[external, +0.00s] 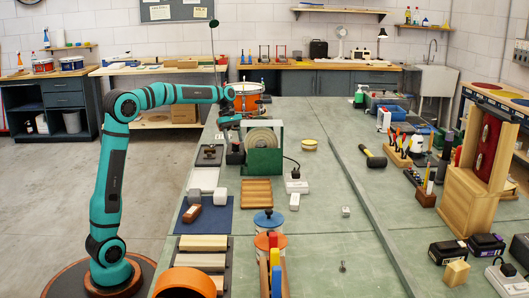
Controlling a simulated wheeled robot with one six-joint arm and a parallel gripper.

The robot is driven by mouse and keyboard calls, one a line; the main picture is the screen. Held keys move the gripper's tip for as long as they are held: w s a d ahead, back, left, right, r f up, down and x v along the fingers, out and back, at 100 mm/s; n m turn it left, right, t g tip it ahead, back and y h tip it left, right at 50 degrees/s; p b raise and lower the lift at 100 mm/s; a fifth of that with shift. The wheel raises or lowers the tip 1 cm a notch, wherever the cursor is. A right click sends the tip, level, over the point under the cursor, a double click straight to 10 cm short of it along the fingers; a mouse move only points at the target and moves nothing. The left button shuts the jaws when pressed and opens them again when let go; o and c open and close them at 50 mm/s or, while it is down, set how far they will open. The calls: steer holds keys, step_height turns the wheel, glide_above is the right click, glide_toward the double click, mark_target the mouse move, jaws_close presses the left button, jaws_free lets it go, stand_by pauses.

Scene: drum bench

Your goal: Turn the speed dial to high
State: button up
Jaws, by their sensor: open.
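My gripper (233,121) is open at the end of the teal arm, low over the far left part of the green bench (320,185). It is small in this view, and I see nothing held in it. Just in front of and to its right stands a green machine (265,160) with a pale round disc. A small dark block (236,154) sits beside the machine, below my gripper. I cannot make out the speed dial or its setting; it is too small or hidden.
An orange drum (248,97) stands behind my gripper. A wooden slatted tray (256,191), a white power strip (296,183) with a black cable and a black mallet (373,157) lie on the bench. The bench middle is mostly clear.

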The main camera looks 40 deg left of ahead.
mark_target(235, 145)
steer(key=shift+x, duration=1.5)
steer(key=c, duration=1)
steer(key=shift+o, duration=0.2)
steer(key=shift+w+m+g+y, duration=0.15)
steer(key=shift+m+g, duration=0.25)
steer(key=shift+m, duration=0.75)
steer(key=shift+s+m+g+y, duration=0.1)
steer(key=shift+m+g+y, duration=0.25)
steer(key=shift+m, duration=0.8)
steer(key=shift+d, duration=0.1)
steer(key=o, duration=1)
steer(key=shift+c, duration=0.2)
steer(key=shift+w, duration=0.1)
steer(key=v, duration=1.7)
